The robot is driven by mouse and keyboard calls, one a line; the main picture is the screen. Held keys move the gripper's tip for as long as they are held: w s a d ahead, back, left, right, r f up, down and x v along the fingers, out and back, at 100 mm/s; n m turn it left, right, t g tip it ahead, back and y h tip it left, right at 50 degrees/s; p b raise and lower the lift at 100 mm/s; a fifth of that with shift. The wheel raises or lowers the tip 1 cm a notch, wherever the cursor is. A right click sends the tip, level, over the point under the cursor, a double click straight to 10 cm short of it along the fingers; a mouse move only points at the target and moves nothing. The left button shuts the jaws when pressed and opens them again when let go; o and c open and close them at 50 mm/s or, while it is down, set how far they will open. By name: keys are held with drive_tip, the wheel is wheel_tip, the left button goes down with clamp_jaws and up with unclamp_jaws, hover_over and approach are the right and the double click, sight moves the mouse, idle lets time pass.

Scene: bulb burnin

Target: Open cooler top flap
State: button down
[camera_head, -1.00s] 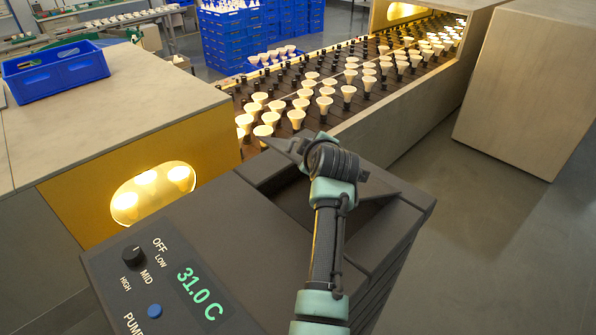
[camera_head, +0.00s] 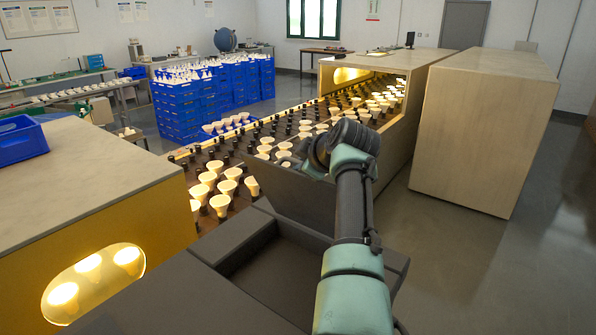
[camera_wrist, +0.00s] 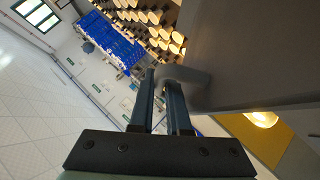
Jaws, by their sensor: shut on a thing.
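The cooler (camera_head: 178,300) is a dark grey box at the bottom of the head view, with an open rectangular recess (camera_head: 268,265) in its top. Its top flap (camera_head: 290,199) stands raised steeply at the far side of the recess. In the wrist view the flap (camera_wrist: 250,55) is a large grey panel at the upper right. My gripper (camera_wrist: 165,82) is shut on the flap's grey curved handle (camera_wrist: 188,80). In the head view my arm and wrist hide the fingers and part of the flap.
Lit bulbs (camera_head: 228,188) stand in rows on a conveyor just beyond the flap. A yellow-sided housing (camera_head: 160,220) is close on the left. Wooden cabinets (camera_head: 485,120) stand at the right, with clear floor (camera_head: 455,245) before them. Blue crates (camera_head: 200,105) are stacked behind.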

drive_tip(key=shift+w+d, duration=0.1)
idle(0.3)
drive_tip(key=c, duration=1.2)
unclamp_jaws()
drive_tip(key=shift+o, duration=0.2)
drive_tip(key=b+v, duration=0.4)
drive_tip(key=v, duration=0.9)
drive_tip(key=shift+b, duration=0.35)
